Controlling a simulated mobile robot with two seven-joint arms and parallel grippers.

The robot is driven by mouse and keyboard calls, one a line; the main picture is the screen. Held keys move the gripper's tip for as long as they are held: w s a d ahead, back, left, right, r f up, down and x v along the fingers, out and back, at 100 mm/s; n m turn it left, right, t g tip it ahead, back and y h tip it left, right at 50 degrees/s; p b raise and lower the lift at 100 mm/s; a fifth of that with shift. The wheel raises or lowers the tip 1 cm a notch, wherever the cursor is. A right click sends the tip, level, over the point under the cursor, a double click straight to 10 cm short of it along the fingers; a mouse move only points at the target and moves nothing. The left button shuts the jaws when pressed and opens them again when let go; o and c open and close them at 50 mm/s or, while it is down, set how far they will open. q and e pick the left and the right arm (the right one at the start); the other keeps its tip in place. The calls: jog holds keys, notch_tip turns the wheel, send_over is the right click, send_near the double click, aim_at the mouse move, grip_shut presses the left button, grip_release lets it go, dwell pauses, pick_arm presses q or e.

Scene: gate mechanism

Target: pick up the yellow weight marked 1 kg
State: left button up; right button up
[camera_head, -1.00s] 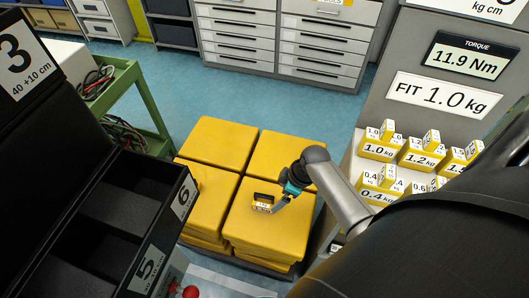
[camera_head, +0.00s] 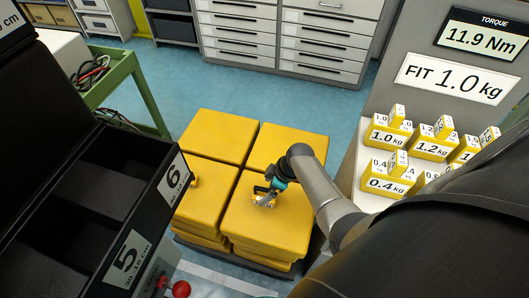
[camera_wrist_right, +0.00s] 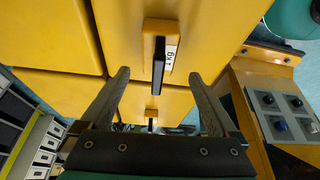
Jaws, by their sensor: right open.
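A small yellow weight with a black bar and a white label lies on the front right yellow stack (camera_head: 258,225). In the right wrist view, the weight (camera_wrist_right: 160,26) shows close up. Its sideways label ends in "kg"; the number is hard to read. My right gripper (camera_head: 268,194) is over it and partly hides it in the head view. In the wrist view, my right gripper (camera_wrist_right: 158,78) is open, with the black bar between the fingers in the picture and no visible contact. My left gripper is not in view.
A similar small weight (camera_head: 194,182) lies on the front left stack. Yellow weights, including a 1.0 kg block (camera_head: 386,136), stand on the shelf at right. Black bins (camera_head: 100,200) fill the left, with a red knob (camera_head: 181,289) beside them. A control panel (camera_wrist_right: 288,115) is at right.

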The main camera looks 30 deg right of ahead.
aim_at(261, 193)
jog(key=b+x, duration=0.2)
jog(key=x, duration=0.2)
jog(key=shift+w+f+b, duration=0.1)
jog(key=shift+w+b, duration=0.1)
jog(key=shift+b, duration=0.15)
jog(key=shift+w+a+f, duration=0.1)
jog(key=shift+f, duration=0.25)
jog(key=c, duration=0.6)
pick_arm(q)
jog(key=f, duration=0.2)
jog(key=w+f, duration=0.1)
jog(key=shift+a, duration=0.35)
pick_arm(e)
grip_shut()
jog(key=shift+w+r, duration=0.1)
jog(key=shift+r, duration=0.05)
